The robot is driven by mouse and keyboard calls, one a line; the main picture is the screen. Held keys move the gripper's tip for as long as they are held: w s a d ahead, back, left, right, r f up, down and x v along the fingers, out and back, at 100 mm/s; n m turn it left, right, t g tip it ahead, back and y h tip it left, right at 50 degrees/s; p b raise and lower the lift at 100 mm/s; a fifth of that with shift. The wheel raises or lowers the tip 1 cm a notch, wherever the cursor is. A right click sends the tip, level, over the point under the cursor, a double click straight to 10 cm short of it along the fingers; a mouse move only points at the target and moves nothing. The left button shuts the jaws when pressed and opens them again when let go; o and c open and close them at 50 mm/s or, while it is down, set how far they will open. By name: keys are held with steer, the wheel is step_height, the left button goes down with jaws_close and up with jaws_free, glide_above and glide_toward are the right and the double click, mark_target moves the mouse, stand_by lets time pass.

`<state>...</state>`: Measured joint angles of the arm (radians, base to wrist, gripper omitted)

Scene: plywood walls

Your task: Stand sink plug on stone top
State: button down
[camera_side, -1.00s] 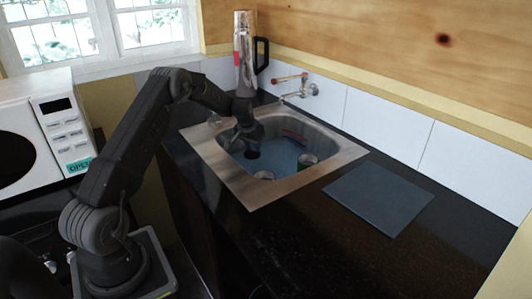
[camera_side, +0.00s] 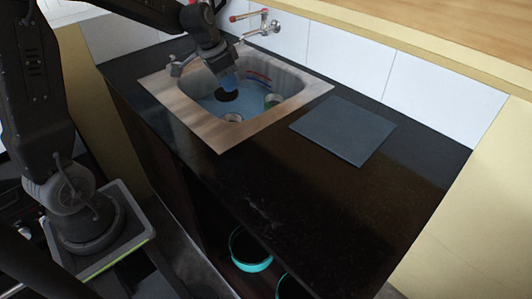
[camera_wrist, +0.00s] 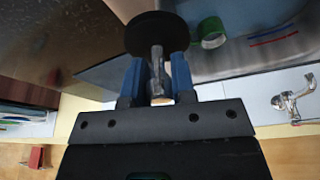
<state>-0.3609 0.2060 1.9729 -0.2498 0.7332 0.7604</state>
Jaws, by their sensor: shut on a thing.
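The sink plug (camera_wrist: 157,34) is a black disc on a pale metal stem. In the wrist view, the two blue fingers of my gripper (camera_wrist: 157,80) are shut on the stem, with the disc beyond the fingertips. In the side view, my gripper (camera_side: 229,82) is over the metal sink (camera_side: 190,122), and the plug (camera_side: 227,95) shows as a dark disc below it. Its exact height above the basin floor is unclear. The dark, glossy stone top (camera_side: 260,185) surrounds the sink, with a wide bare part in front and to the right.
A green roll (camera_side: 272,101) and red and blue sticks (camera_side: 258,77) lie in the basin. A round metal piece (camera_side: 232,117) is near its front edge. A flat grey slab (camera_side: 343,131) lies right of the sink. The tap (camera_side: 262,24) is behind. Teal-rimmed containers (camera_side: 250,250) sit below the counter.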

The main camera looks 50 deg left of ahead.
steer(key=s+d+r+m, duration=0.1)
steer(key=s+d+m, duration=0.1)
steer(key=s+d, duration=0.3)
steer(key=shift+h, duration=0.3)
steer(key=w+d+f, duration=0.1)
steer(key=d+f, duration=0.1)
steer(key=d, duration=0.1)
steer(key=w+d+f, duration=0.2)
steer(key=d, duration=0.2)
steer(key=w+d+f, duration=0.1)
steer(key=d+f, duration=0.1)
steer(key=d, duration=0.2)
steer(key=shift+w+f, duration=0.15)
steer(key=shift+w, duration=0.1)
steer(key=shift+f, duration=2.05)
steer(key=shift+f, duration=0.15)
steer(key=c, duration=0.9)
jaws_free()
steer(key=shift+c, duration=0.2)
